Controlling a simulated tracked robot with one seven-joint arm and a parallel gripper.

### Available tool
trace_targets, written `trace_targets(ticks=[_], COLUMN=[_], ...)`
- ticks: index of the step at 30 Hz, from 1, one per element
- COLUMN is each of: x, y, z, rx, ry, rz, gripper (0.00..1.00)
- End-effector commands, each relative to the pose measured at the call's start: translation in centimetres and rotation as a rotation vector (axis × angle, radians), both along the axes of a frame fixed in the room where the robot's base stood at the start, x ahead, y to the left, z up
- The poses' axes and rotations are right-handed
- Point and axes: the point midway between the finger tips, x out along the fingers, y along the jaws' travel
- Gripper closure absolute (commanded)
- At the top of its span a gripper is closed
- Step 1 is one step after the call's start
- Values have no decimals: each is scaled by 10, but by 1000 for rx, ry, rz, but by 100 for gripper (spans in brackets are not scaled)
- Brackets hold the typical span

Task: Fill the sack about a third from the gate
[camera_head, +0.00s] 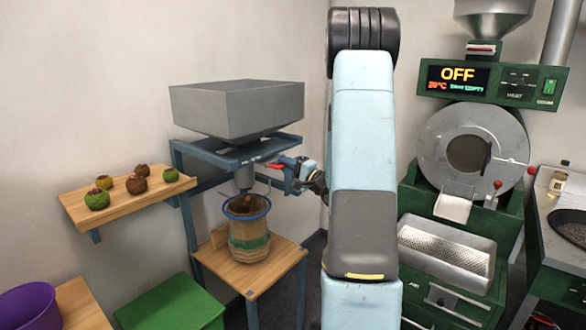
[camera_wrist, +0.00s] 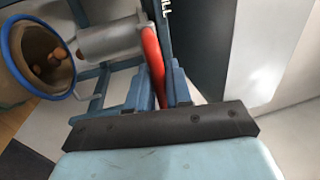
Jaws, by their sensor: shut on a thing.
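The sack (camera_head: 249,247) stands upright on a small wooden table, its mouth held open by a blue ring under the hopper's metal spout (camera_head: 244,178). A brown chestnut shows at the sack mouth. The wrist view shows the sack's blue rim (camera_wrist: 12,62) at the left, with several brown chestnuts inside; the fill level is hard to judge. The gate's red handle (camera_head: 274,166) sticks out beside the spout. My gripper (camera_head: 287,165) is shut on this handle, which shows as a red bar (camera_wrist: 153,62) between its fingers in the wrist view.
The grey hopper (camera_head: 237,110) sits on a blue frame above the sack. A wall shelf (camera_head: 130,207) at left holds several green and brown pieces. A green box (camera_head: 172,305) and purple bowl (camera_head: 28,308) stand lower left. A roaster (camera_head: 470,150) reading OFF is at right.

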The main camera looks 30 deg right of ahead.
Motion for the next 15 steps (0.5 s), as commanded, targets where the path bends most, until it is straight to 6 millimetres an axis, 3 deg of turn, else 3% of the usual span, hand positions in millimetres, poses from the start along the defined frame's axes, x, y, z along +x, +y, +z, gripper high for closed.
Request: trace_targets(ticks=[9,10,15], x=[9,9,9], y=[5,5,5], z=[-3,-3,-3], rx=[2,2,2], ry=[7,7,6], rz=[2,2,2], gripper=[100,80,64])
